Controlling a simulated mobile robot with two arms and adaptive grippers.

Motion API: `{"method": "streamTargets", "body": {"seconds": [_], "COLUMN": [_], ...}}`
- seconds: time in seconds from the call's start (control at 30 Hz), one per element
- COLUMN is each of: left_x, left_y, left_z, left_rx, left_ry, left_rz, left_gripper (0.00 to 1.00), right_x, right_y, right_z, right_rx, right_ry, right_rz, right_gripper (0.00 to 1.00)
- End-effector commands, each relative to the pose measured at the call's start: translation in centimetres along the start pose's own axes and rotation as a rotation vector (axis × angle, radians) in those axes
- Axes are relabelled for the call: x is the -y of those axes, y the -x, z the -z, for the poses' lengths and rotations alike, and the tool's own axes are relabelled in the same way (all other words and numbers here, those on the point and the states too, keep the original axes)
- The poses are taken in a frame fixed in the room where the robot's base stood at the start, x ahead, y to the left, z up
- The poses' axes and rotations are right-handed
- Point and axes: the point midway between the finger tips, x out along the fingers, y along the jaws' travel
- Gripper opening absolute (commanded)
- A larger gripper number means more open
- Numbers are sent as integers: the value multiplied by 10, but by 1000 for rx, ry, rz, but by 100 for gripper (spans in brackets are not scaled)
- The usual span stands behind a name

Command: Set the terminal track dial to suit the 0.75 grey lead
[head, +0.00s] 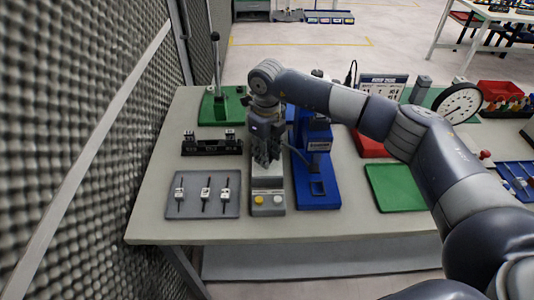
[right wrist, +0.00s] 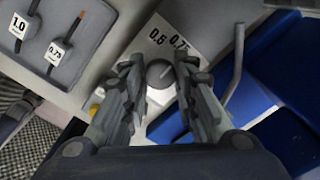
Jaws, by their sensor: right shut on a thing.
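The mark seems to lean towards the 0.75 side. My right gripper (right wrist: 160,76) is shut on the dial, one finger on each side. In the head view my right gripper (head: 265,160) points down over the grey terminal machine (head: 267,185) and hides the dial. A lead tagged 0.75 (right wrist: 57,50) lies beside one tagged 1.0 (right wrist: 18,25) on the grey tray (head: 203,209). My left gripper is out of view.
A blue press (head: 317,190) stands close right of the machine, with a bent grey lever (right wrist: 236,70) near my fingers. A black fixture (head: 211,144) and green-based stand (head: 216,110) are behind the tray. A green mat (head: 395,187) lies right. The front table edge is clear.

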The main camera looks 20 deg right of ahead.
Motion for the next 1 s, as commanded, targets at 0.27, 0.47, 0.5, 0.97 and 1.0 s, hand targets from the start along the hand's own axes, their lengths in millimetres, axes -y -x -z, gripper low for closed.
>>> {"method": "streamTargets", "body": {"seconds": [0.27, 0.47, 0.5, 0.97, 1.0], "left_x": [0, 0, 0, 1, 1], "left_y": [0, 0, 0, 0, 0], "left_z": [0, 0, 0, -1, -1], "left_rx": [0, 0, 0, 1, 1], "left_ry": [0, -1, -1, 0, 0], "left_rz": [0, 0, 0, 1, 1], "left_gripper": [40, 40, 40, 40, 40], "right_x": [0, 0, 0, 1, 1], "right_y": [1, 0, 0, 57, 66], "right_z": [0, 0, 0, -2, -1], "right_rx": [1, 1, 1, 6, 5], "right_ry": [-1, -2, -2, -2, -2], "right_rz": [0, 0, 0, 2, 2], "right_gripper": [47, 48, 48, 48, 48]}}
